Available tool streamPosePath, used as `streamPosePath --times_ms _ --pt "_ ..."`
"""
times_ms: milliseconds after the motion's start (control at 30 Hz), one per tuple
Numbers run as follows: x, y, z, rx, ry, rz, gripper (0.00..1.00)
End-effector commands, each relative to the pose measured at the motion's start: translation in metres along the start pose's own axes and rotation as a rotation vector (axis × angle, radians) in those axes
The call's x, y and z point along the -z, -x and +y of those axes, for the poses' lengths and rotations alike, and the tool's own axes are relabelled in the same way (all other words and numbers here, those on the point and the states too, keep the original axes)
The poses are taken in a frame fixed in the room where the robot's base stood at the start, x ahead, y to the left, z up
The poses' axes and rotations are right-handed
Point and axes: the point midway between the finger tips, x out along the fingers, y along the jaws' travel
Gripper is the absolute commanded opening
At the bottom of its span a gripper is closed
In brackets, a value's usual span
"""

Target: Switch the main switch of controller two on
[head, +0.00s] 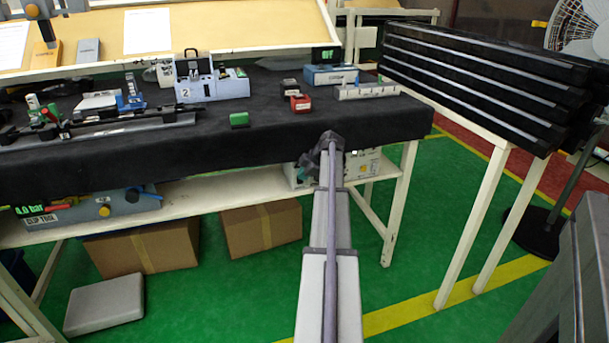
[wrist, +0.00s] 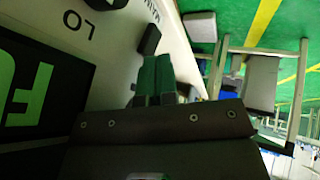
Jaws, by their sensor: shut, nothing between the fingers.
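In the wrist view a pale panel fills the upper left, with letters reading LO and MAIN (wrist: 151,10). A black switch-like knob (wrist: 150,40) stands out from it near MAIN. My gripper (wrist: 154,60) is shut and empty, its dark green fingertips close to this knob; I cannot tell whether they touch. Left of it a black display (wrist: 70,75) shows a large green F, the rest cut off. In the head view my arm reaches to the bench's front edge and hides my gripper. A pale controller-like box (head: 366,166) on the lower shelf is partly hidden by the arm; no number is readable.
The black-covered bench top (head: 250,135) hangs over the lower shelf (head: 190,222). Cardboard boxes (head: 258,229) stand below. A rack of dark bars (head: 480,80) is at right.

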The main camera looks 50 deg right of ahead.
Motion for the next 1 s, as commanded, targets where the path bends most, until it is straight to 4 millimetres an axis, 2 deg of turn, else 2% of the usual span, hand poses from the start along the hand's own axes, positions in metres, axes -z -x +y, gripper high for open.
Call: streamPosePath --times_ms 33,267,367,533,600,800,900,1000 --pt "0.003 -0.002 0.015 -0.022 0.011 0.005 0.00" --pt "0.004 -0.001 0.012 -0.020 0.012 0.006 0.00" --pt "0.006 0.004 0.002 -0.017 0.012 0.006 0.00" --pt "0.011 0.020 -0.031 -0.001 0.013 0.007 0.00" --pt "0.015 0.044 -0.025 -0.001 0.011 0.006 0.00" --pt "0.016 0.094 -0.018 0.001 0.009 0.005 0.00" --pt "0.015 0.110 -0.016 0.002 0.009 0.005 0.00" --pt "0.014 0.118 -0.015 0.002 0.008 0.005 0.00"
